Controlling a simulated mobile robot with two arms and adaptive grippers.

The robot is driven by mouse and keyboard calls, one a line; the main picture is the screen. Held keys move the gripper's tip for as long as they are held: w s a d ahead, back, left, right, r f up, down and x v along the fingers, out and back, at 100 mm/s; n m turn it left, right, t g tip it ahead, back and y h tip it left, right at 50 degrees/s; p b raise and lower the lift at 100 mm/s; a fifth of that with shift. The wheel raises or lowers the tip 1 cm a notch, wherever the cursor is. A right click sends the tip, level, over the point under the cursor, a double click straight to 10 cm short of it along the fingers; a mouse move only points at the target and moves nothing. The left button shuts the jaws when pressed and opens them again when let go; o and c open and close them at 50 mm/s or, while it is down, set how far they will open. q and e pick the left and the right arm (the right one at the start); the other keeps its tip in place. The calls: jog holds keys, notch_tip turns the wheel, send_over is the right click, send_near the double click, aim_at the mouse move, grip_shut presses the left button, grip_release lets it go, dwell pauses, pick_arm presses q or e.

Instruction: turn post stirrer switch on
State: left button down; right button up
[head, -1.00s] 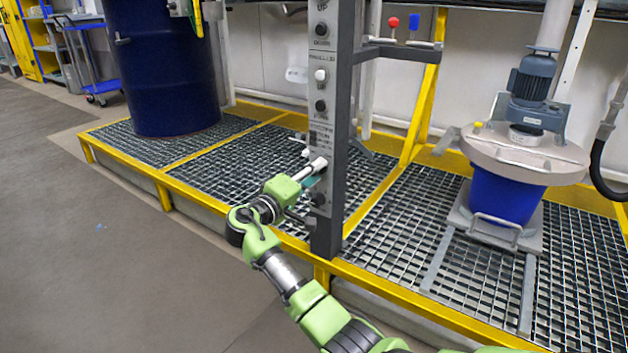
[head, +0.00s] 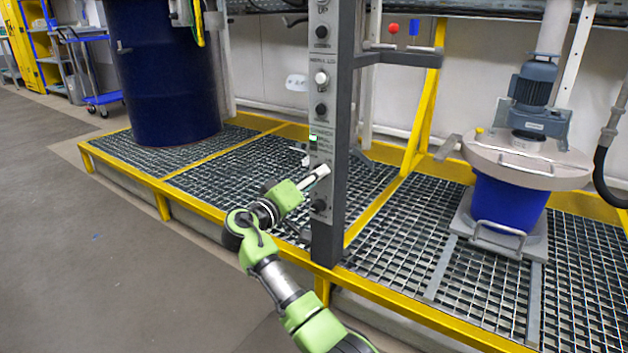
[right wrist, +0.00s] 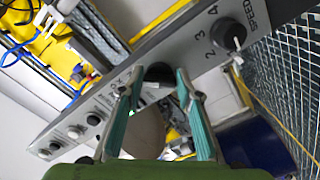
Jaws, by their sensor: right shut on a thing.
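The grey post (head: 325,235) stands at the front of the grated platform, with a panel of knobs and buttons on its face. My right gripper (head: 322,170) is at the lower part of this panel. In the right wrist view, its teal fingers (right wrist: 157,85) are on either side of a black switch knob (right wrist: 160,72) and are shut on it. In the head view the gripper covers this knob. A small green light (head: 313,138) is lit just above it. A speed knob (right wrist: 226,36) with numbers sits beside the gripped knob. My left gripper is out of view.
A blue vessel (head: 507,200) with a lid and a motor (head: 535,80) stands on the grating at right. A dark blue drum (head: 163,75) stands at left. Yellow edging (head: 430,315) borders the platform. The floor (head: 90,240) at left is clear.

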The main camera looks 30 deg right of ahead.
jog(key=shift+f, duration=0.1)
jog(key=o, duration=1.1)
jog(key=shift+o, duration=0.2)
jog(key=v, duration=1.2)
jog(key=shift+w, duration=0.1)
